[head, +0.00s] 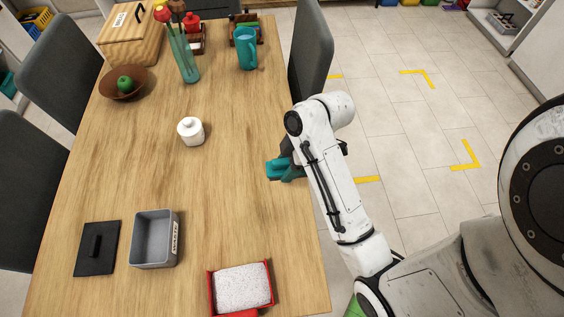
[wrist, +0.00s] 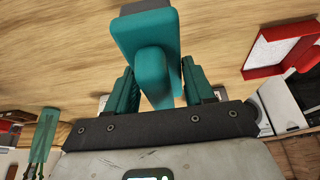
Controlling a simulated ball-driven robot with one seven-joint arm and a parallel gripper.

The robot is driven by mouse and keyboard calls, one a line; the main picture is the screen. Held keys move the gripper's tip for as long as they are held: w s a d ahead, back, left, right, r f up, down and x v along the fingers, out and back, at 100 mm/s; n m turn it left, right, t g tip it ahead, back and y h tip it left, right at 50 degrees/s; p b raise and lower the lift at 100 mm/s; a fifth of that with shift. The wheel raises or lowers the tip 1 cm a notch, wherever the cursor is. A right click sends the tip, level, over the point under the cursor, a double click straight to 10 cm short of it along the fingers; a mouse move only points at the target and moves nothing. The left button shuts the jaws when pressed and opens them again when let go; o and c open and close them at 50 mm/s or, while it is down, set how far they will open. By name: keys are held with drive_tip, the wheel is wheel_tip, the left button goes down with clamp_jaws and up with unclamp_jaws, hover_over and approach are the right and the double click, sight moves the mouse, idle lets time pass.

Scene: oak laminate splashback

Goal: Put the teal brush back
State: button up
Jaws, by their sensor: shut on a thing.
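The teal brush (head: 276,170) is at the right edge of the wooden table, in front of my arm in the head view. In the wrist view the brush (wrist: 146,32) shows as a teal block with a rounded raised handle. My gripper (head: 291,162) is shut on that handle, with one teal finger on each side in the wrist view (wrist: 157,72). The brush's underside is hidden, and I cannot tell whether it touches the table. A red tray (head: 213,290) with a speckled white filling stands at the near table edge; it also shows in the wrist view (wrist: 250,70).
A grey labelled bin (head: 155,262) and a black lid (head: 97,249) lie near left. A white jar (head: 190,131) stands mid-table. A bowl with a green apple (head: 124,84), glass vase (head: 183,57), teal jug (head: 244,48) and wooden box (head: 133,35) are farther back. The table's middle is mostly clear.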

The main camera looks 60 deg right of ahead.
drive_tip(key=w+d+f, duration=0.1)
drive_tip(key=f, duration=0.1)
drive_tip(key=w+d+f, duration=0.1)
drive_tip(key=f, duration=0.1)
drive_tip(key=w+d+f, duration=0.2)
drive_tip(key=shift+w+d+f, duration=0.1)
drive_tip(key=shift+f, duration=0.15)
drive_tip(key=shift+f+p, duration=0.45)
drive_tip(key=shift+f, duration=1.05)
drive_tip(key=shift+f, duration=0.1)
drive_tip(key=o, duration=1)
